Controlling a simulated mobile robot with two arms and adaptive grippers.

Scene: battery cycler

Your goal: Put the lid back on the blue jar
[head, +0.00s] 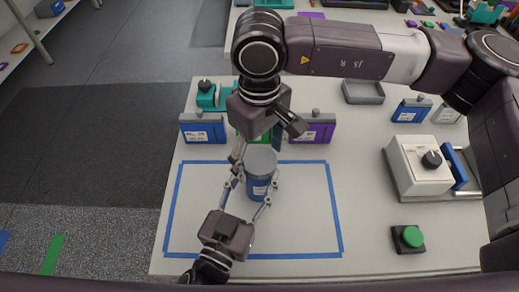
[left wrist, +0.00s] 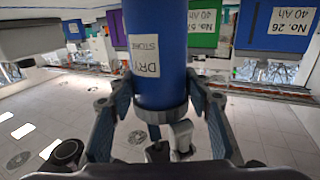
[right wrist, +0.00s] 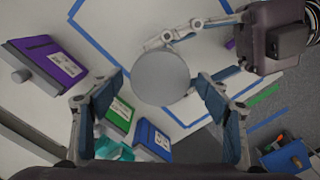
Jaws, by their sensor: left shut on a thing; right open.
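The blue jar (head: 259,188) stands upright inside the blue-taped area of the table. Its label shows upside down in the left wrist view (left wrist: 150,60). The round grey lid (head: 261,159) is on top of the jar and looks flush with the rim in the left wrist view (left wrist: 160,113). It is a plain disc in the right wrist view (right wrist: 161,76). My left gripper (head: 252,192) is shut on the jar, with fingers on either side of its body. My right gripper (head: 264,135) is open above the jar. Its fingers are spread wider than the lid and look clear of it.
Blue (head: 203,131), green and purple (head: 313,131) battery packs stand in a row behind the taped area. A white device with a dark knob (head: 420,165) and a green button (head: 411,237) are at the right. The taped area around the jar is clear.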

